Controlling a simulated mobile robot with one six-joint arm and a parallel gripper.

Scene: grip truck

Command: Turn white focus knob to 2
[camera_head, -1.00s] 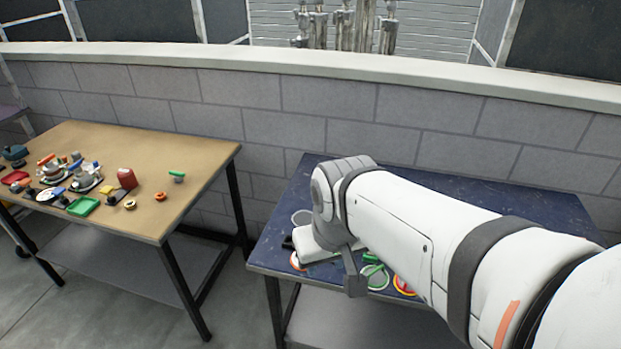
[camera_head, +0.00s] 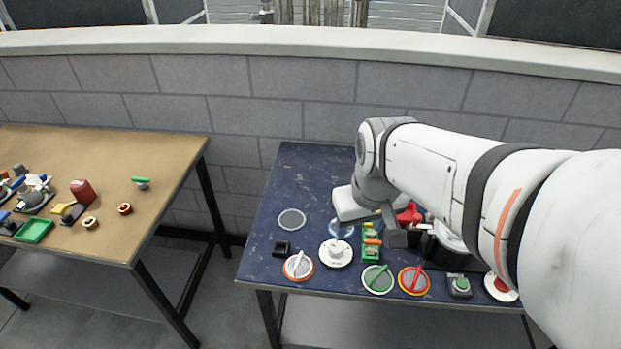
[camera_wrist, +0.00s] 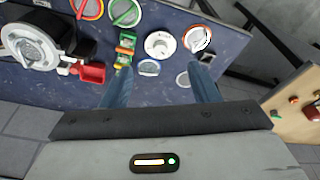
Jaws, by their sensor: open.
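A round white dial with a raised white knob (camera_head: 336,252) sits near the front of the blue table; it also shows in the wrist view (camera_wrist: 160,45).
A green knob (camera_head: 378,279) and a red knob (camera_head: 414,280) stand right of the dial. A green-and-orange block (camera_head: 371,243) is close beside it. A black square part (camera_head: 282,249) and a grey disc (camera_head: 292,219) lie left. A second, tan table (camera_head: 165,190) holds loose parts.

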